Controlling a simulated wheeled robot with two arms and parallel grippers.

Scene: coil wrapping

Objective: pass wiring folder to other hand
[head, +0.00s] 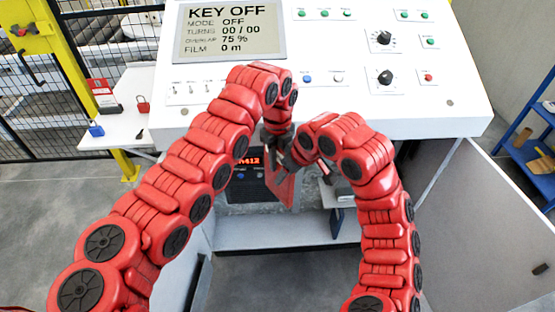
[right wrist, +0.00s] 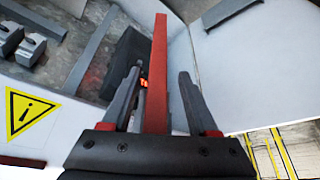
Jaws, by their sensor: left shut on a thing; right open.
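The wiring folder (head: 284,188) is a flat red piece hanging below my left gripper (head: 274,138), in front of the open space under the control panel. My left gripper is shut on its upper part; the exact contact is small and partly hidden. My right gripper (head: 291,160) is close beside the folder. In the right wrist view, the folder (right wrist: 158,60) stands nearly edge-on between the two spread fingers of my right gripper (right wrist: 160,76). Gaps show on both sides of it, wider on the right.
The white control panel (head: 455,100) is just behind my grippers. A dark box with red digits (head: 248,185) sits under it. A side shelf (head: 125,128) at left holds a red and a blue padlock. A blue rack (head: 520,135) stands at far right.

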